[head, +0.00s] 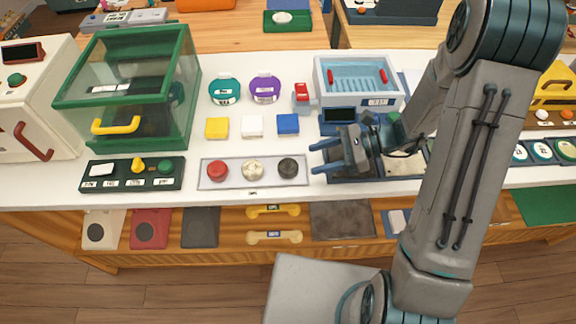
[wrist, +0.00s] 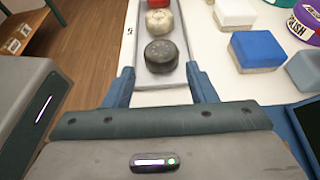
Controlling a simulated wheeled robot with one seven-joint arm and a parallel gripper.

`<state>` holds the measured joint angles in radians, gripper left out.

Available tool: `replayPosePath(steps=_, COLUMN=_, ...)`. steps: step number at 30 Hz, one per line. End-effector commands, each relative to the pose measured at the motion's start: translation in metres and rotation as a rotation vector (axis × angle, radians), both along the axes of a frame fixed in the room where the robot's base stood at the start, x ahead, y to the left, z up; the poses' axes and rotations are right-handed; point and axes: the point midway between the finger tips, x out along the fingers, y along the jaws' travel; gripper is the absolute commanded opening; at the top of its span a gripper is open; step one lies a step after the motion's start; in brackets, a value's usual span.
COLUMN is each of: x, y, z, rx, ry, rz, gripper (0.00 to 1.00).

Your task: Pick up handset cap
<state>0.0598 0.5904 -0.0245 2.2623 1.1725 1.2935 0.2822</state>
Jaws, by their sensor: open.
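Three round caps lie in a row on a pale grey tray (head: 234,180): a red cap (head: 217,169), a cream cap (head: 252,170) and a black cap (head: 288,167). I cannot tell from the pictures which is the handset cap. My gripper (head: 318,157) is open and empty above the counter, just right of the tray, its fingers pointing left. In the wrist view the black cap (wrist: 161,56) is nearest, ahead between the two blue fingertips and apart from them. The cream cap (wrist: 159,21) is behind it, and the red cap (wrist: 158,3) is cut by the top edge.
Yellow (head: 217,128), white (head: 252,126) and blue (head: 288,124) blocks stand behind the tray. A green-framed glass case (head: 130,90) is at left, with a button panel (head: 131,173) before it. A blue-and-white bin (head: 358,82) stands behind my gripper. Yellow handset shapes (head: 273,211) lie below the counter.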

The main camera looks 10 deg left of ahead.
Motion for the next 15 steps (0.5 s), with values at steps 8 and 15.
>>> replayPosePath(steps=8, x=-0.008, y=0.031, z=-0.013, rx=-0.001, ry=0.0, rz=0.002, gripper=0.51)
replayPosePath(steps=15, x=-0.013, y=0.057, z=-0.022, rx=-0.001, ry=0.002, rz=0.006, gripper=0.51)
